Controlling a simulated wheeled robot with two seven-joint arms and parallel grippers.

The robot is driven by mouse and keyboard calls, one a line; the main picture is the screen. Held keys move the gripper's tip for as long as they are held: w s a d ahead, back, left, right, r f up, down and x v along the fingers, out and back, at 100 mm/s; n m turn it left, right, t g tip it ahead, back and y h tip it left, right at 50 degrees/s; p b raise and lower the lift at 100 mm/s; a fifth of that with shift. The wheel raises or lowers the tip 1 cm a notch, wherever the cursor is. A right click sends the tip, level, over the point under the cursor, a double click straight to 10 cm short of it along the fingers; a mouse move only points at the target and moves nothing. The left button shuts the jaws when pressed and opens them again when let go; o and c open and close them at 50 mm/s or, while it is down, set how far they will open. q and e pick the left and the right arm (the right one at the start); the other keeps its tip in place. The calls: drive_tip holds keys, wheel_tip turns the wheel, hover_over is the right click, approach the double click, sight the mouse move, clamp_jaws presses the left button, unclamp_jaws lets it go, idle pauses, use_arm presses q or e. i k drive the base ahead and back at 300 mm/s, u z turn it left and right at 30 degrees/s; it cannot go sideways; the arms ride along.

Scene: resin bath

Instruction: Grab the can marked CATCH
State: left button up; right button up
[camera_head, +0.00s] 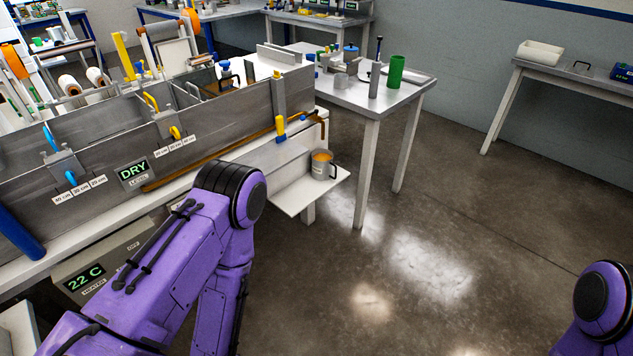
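A grey metal can (321,167) with a dark handle on its right side stands upright on a small white shelf (292,202) at the right end of the long bath. Its inside looks orange. I cannot read any marking on it. My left arm rises from the bottom left, its bend left of and nearer than the shelf, apart from the can. Part of my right arm shows at the lower right edge. Neither gripper is in view.
The long grey bath (90,210) fills the left, with a DRY display (133,170) on its front. A brown strip slopes along its side above the shelf. Behind stands a white table (362,98) with a green cylinder (396,72). Open floor (450,220) lies to the right.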

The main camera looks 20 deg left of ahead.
sight(322, 164)
drive_tip(key=z, duration=0.7)
drive_tip(key=i, duration=1.45)
drive_tip(key=u, duration=0.95)
drive_tip(key=i, duration=1.15)
drive_tip(key=u, duration=0.35)
